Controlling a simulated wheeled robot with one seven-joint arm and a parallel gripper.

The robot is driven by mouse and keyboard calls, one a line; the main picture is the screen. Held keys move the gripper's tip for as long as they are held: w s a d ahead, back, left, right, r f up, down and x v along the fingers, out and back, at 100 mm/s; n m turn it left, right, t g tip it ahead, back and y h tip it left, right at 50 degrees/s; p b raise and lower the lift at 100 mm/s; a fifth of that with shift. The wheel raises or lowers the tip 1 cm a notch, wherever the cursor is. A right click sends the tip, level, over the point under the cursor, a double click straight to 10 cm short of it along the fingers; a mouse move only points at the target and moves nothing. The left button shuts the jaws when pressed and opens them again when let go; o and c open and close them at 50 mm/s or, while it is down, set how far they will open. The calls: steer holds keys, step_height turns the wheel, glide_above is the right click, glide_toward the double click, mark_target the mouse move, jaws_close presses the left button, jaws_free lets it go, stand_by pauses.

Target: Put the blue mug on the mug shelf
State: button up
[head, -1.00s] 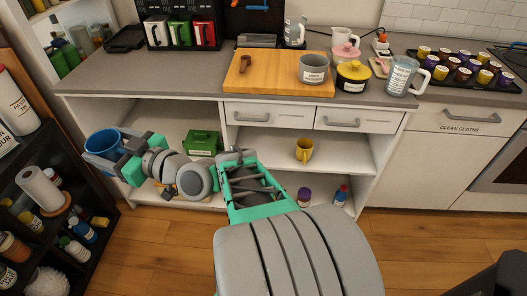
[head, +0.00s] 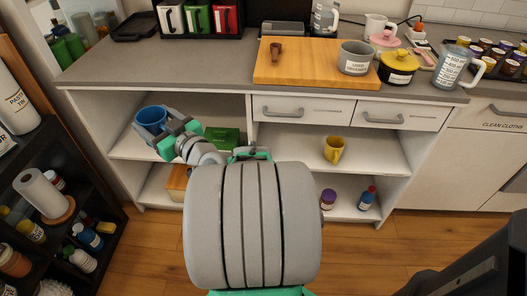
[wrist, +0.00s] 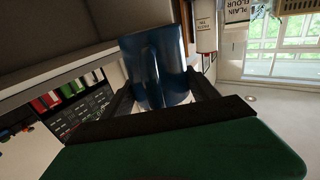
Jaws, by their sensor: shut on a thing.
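The blue mug (head: 151,121) is at the left end of the white shelf unit in the head view, just below the counter, at the upper shelf opening. My gripper (head: 176,131) is shut on it from the right. In the wrist view the mug (wrist: 157,68) sits between the two dark fingers, its handle facing the camera. I cannot tell if its base touches the shelf board. A yellow mug (head: 334,149) stands on the upper shelf (head: 375,150), right of a divider. A green box (head: 222,139) is on the left part of that shelf, partly behind my arm.
The counter edge (head: 200,88) lies close above my gripper. A dark rack (head: 60,190) with jars and a paper roll stands at the left. Shelf room is free around the yellow mug. A cutting board (head: 305,65), grey pot and yellow pot are on the counter.

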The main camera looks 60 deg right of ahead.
steer(key=s+d+f+m+g+h+b, duration=0.25)
steer(key=s+d+f+h+b, duration=0.2)
steer(key=d+f, duration=0.5)
steer(key=s+d+f+m+g+h+b, duration=0.1)
steer(key=s+d+f+m+h+b, duration=0.35)
steer(key=d+f, duration=0.45)
steer(key=s+d+f+m+g+h+b, duration=0.2)
steer(key=s+d+f+g+h+b, duration=0.15)
steer(key=s+d+f, duration=0.35)
steer(key=s+d+f+m+g+h+b, duration=0.2)
steer(key=s+d+f+b, duration=0.3)
steer(key=s, duration=0.4)
steer(key=shift+f+b+x, duration=0.2)
steer(key=shift+f+x, duration=0.4)
steer(key=shift+x, duration=2.5)
steer(key=shift+f+b+x, duration=0.2)
steer(key=shift+f+x, duration=0.35)
steer(key=shift+x, duration=2.5)
steer(key=shift+f+b+x, duration=0.2)
steer(key=shift+f+x, duration=0.4)
steer(key=shift+x, duration=2.5)
steer(key=shift+s+d, duration=0.1)
steer(key=shift+s, duration=0.1)
steer(key=shift+f, duration=0.2)
steer(key=o, duration=1.7)
